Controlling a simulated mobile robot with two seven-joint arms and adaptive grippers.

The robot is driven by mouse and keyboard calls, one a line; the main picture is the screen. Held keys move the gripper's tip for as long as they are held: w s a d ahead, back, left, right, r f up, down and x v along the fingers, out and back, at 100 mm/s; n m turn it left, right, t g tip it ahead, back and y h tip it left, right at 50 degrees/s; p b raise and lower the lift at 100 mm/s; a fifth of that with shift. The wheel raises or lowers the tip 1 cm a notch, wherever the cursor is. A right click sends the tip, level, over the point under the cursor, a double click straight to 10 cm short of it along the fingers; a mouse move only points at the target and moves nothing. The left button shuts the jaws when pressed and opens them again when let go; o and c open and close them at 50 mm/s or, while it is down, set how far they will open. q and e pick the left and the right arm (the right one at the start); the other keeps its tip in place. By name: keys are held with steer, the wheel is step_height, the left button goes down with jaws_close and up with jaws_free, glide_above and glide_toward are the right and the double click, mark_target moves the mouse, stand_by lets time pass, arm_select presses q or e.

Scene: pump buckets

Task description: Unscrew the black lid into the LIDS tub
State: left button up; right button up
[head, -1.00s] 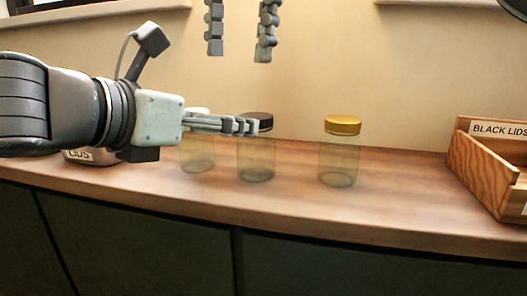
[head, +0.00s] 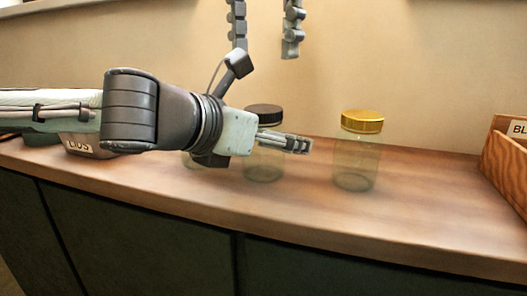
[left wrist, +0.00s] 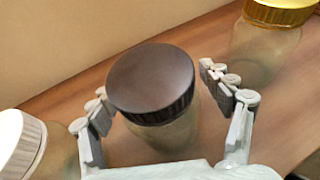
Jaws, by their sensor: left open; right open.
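The black lid (head: 264,111) sits on a clear greenish jar (head: 264,170) on the counter. My left gripper (head: 302,144) is open in front of this jar in the head view and hides part of it. In the left wrist view the black lid (left wrist: 152,80) lies between the spread fingers of my left gripper (left wrist: 152,84), with gaps visible at both sides. The LIDS tub (head: 88,150) stands at the left of the counter, partly hidden behind my left arm. My right gripper (head: 265,48) is open and empty, high up near the wall.
A gold-lidded jar (head: 361,150) stands right of the black-lidded one. A white-lidded jar (left wrist: 22,145) is at the left in the wrist view, mostly hidden by my arm in the head view. A wooden crate (head: 508,160) stands at the right edge. The counter front is clear.

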arm_select(q)
steer(key=shift+w+d+f, duration=0.15)
steer(key=shift+w+d, duration=0.05)
steer(key=shift+w, duration=0.1)
steer(key=shift+c, duration=0.6)
jaws_close()
stand_by(0.4)
